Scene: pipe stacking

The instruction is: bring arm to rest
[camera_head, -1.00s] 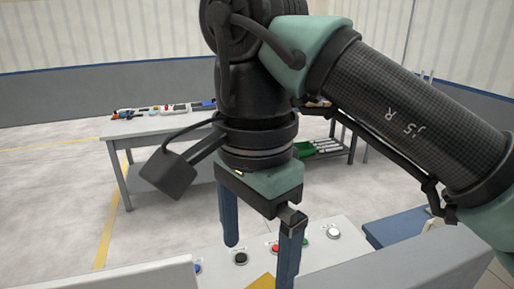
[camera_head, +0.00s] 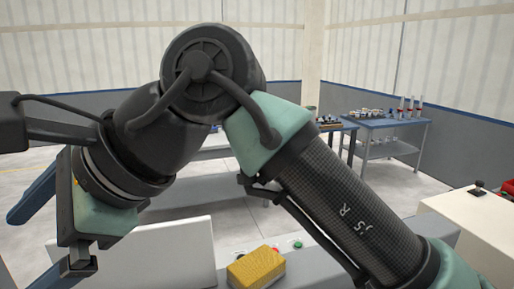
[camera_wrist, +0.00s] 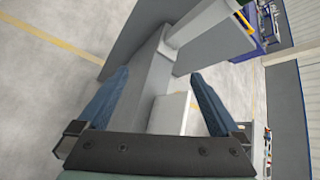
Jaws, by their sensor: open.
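My gripper (camera_head: 25,250) is at the lower left in the head view, tilted with its blue fingers pointing down and left. In the wrist view my gripper (camera_wrist: 160,78) has its two fingers wide apart with nothing held between them. The fingers are clear of the grey surfaces seen beyond them. My arm is bent across the middle of the head view and hides part of the tables behind it. No pipe can be made out.
A yellow block (camera_head: 256,268) lies on the grey console in front, near a green button (camera_head: 297,244). A blue-topped table (camera_head: 395,123) with upright red-and-white items stands at the back right. A white box (camera_head: 470,222) is at the right. Open floor lies between.

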